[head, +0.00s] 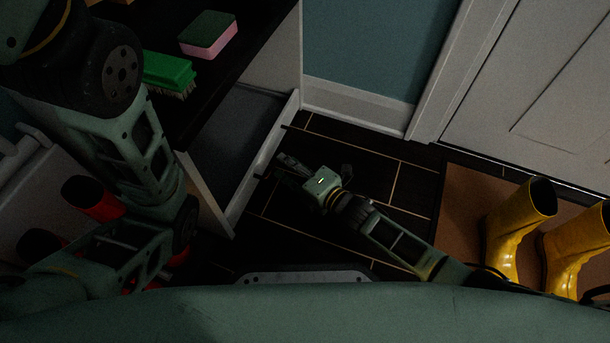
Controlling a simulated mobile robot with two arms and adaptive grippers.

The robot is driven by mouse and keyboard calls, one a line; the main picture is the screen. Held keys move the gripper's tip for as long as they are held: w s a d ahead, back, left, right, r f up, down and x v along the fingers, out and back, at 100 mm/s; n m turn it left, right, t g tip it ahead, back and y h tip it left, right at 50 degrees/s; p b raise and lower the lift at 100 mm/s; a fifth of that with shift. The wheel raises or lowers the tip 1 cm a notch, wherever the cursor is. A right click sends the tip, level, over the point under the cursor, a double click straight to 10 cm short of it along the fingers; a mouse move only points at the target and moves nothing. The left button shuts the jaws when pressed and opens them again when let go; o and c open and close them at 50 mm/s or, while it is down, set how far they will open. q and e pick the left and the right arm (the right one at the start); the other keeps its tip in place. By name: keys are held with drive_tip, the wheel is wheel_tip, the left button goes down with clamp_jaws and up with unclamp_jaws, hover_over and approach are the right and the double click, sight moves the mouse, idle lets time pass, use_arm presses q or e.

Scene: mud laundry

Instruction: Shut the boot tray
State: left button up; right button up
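The boot tray (232,150) is a drawer-like tray with a grey inside and a pale front panel (245,190). It is pulled out from under the dark-topped bench at the centre-left. My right gripper (282,166) is low over the dark floor, just outside the front panel and pointing at it. It is dark and small, so I cannot tell whether it touches the panel or how far its fingers are apart. My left arm crosses the left side of the view; its gripper is not visible.
A green brush (168,70) and a green-and-pink sponge (208,34) lie on the bench top (250,20). Yellow boots (515,228) stand on a brown mat (455,205) at right. Red boots (97,200) are partly hidden behind my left arm. Tiled floor (385,190) lies open between tray and mat.

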drive_tip(key=v, duration=0.8)
drive_tip(key=shift+s+d, duration=0.1)
drive_tip(key=shift+s, duration=0.05)
